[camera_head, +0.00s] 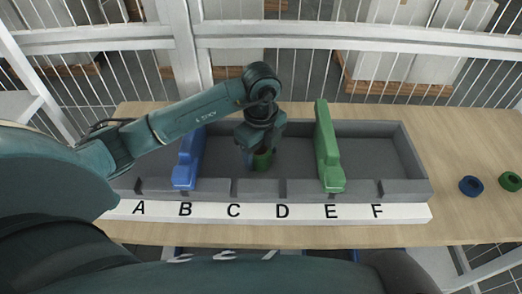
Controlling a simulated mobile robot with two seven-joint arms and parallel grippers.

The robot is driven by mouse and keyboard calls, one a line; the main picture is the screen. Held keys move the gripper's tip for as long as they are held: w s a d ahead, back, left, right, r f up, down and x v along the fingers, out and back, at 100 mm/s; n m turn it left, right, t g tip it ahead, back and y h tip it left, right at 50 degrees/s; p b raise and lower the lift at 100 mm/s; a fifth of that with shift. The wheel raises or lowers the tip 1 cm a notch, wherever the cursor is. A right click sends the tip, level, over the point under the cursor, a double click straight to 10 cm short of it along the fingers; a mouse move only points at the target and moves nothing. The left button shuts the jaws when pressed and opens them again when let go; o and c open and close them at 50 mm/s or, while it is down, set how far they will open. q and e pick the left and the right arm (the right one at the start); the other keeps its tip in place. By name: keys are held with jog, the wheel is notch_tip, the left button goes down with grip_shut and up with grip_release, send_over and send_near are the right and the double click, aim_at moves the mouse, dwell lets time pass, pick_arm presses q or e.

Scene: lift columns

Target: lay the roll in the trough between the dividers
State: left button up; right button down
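The grey trough (380,190) lies along the table behind a white strip lettered A to F. A blue divider (188,160) stands across it near B, and a green divider (328,150) near E. My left gripper (258,152) points down into the trough between the two dividers, around C to D. A small green piece (262,161), perhaps the roll, shows right beneath it, with a bit of blue at its left. The gripper hides most of it, so I cannot tell whether the fingers are closed on it or whether it touches the floor. My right gripper is not in view.
A blue ring (471,186) and a green ring (510,181) lie on the wooden table (450,140) to the right of the trough. A railing (300,34) runs behind the table. The trough right of the green divider is empty.

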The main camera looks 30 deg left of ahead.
pick_arm(q)
jog(key=shift+o, duration=1.2)
jog(key=shift+r, duration=0.2)
notch_tip(320, 180, up, 12)
jog(key=shift+r+p, duration=0.2)
jog(key=shift+p, duration=0.2)
jog(key=shift+f, duration=0.1)
